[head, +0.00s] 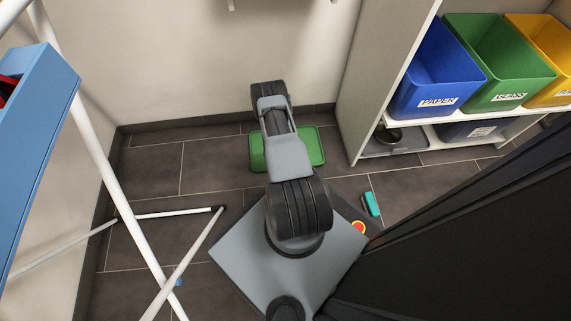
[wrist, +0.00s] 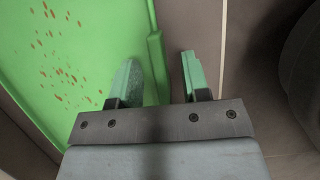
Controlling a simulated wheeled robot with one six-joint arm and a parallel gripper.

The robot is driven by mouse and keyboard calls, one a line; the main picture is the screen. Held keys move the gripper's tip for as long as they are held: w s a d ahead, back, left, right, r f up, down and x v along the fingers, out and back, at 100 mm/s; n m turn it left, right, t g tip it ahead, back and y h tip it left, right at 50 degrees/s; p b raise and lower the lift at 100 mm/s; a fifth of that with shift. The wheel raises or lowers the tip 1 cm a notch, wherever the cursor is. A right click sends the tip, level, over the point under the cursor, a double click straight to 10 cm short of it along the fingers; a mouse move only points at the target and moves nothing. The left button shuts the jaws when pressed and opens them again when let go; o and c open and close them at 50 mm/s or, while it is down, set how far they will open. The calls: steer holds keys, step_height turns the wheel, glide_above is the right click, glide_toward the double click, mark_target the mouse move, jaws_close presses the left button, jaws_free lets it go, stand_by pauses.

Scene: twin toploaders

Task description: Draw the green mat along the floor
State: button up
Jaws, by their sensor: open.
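The green mat (head: 313,146) lies on the dark tiled floor near the back wall, partly hidden under my arm in the head view. In the wrist view the mat (wrist: 75,50) fills the left side, bright green with a raised rim and several reddish-brown specks. My gripper (wrist: 160,78) is open, with its two green-padded fingers apart. The left finger is over the mat's side and the right finger is over the floor outside it, so the mat's right rim lies between them. I cannot tell whether either finger touches the rim. In the head view my arm hides the gripper.
A shelf with blue (head: 436,75), green (head: 500,65) and yellow (head: 545,50) bins stands at right. A white-legged rack (head: 165,214) stands at left. A teal item (head: 371,204) lies on the floor right of my base. Bare tiles (head: 205,165) lie left of the mat.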

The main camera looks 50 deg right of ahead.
steer(key=shift+s+d+f, duration=0.1)
steer(key=shift+d+f, duration=0.05)
steer(key=shift+f, duration=0.25)
jaws_close()
steer(key=c, duration=0.6)
jaws_free()
jaws_close()
